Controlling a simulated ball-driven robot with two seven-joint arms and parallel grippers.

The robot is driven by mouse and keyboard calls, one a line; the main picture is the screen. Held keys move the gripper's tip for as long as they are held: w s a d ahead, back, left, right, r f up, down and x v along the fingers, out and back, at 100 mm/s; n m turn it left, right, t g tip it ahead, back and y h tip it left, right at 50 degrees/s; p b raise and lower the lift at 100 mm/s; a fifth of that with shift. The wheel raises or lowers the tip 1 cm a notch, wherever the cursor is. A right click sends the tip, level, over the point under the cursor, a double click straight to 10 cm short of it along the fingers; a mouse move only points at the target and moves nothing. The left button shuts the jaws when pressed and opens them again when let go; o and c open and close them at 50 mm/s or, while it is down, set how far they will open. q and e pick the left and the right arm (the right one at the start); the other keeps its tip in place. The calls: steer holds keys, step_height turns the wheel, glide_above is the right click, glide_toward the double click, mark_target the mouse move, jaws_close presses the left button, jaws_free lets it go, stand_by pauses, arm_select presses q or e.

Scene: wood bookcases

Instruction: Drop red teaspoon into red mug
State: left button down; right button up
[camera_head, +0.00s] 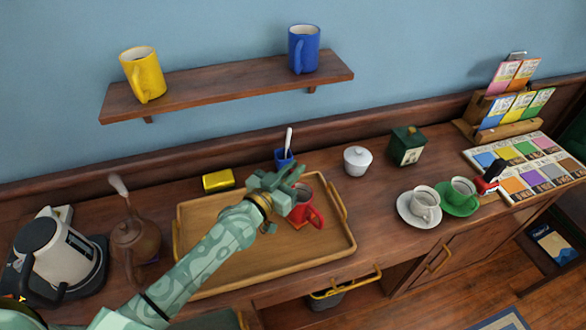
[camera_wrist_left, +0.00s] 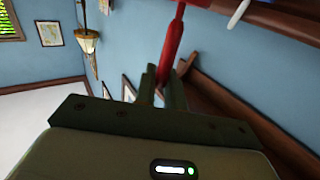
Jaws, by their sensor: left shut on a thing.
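The red mug (camera_head: 318,216) stands on the wooden tray (camera_head: 215,262), on a small orange patch, with its handle toward the right. My left gripper (camera_head: 292,180) is just left of and above the mug's opening in the head view and covers part of it. In the left wrist view, the left gripper (camera_wrist_left: 160,88) is shut on the red teaspoon (camera_wrist_left: 173,45), whose narrow red handle runs between the fingers. The spoon is hidden or too small to make out in the head view. My right gripper is in neither view.
A blue pot (camera_head: 284,160) with a pale spoon stands behind my gripper. Two cups on saucers (camera_head: 418,218) are at right; a kettle (camera_head: 55,255) at left.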

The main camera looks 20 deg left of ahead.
arm_select(q)
steer(key=shift+r, duration=0.1)
steer(key=c, duration=1.4)
jaws_free()
steer(key=shift+s, duration=0.1)
steer(key=p+v, duration=0.1)
steer(key=v, duration=1.5)
steer(key=shift+s, duration=0.1)
